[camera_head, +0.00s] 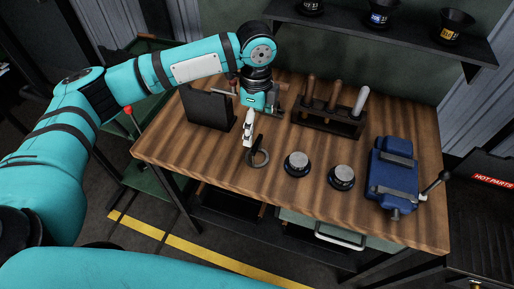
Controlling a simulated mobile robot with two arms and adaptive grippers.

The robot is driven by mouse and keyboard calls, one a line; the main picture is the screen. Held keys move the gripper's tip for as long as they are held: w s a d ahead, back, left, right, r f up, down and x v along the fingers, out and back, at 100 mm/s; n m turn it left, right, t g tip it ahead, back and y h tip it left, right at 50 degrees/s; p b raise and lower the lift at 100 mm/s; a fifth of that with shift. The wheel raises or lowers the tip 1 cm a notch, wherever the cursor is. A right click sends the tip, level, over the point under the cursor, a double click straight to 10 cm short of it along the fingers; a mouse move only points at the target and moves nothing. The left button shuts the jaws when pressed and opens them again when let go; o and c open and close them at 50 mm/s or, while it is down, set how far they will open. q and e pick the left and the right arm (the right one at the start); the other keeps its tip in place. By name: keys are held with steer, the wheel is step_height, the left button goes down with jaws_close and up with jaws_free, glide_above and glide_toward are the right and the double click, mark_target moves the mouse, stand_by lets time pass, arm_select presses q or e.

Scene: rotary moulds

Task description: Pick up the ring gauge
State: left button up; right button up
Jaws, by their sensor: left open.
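My right gripper is out of the picture.
A tool rack (328,120) stands behind, a dark upright plate (207,108) at left, a blue vise (394,174) at right. The bench front is clear.

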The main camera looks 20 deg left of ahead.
mark_target(257, 144)
arm_select(q)
step_height(257, 144, down, 8)
steer(key=shift+p, duration=0.8)
steer(key=f+p, duration=0.2)
steer(key=f, duration=0.2)
steer(key=shift+w, duration=0.2)
steer(key=shift+f, duration=0.65)
steer(key=c, duration=1.1)
steer(key=shift+r, duration=0.1)
steer(key=shift+c, duration=0.5)
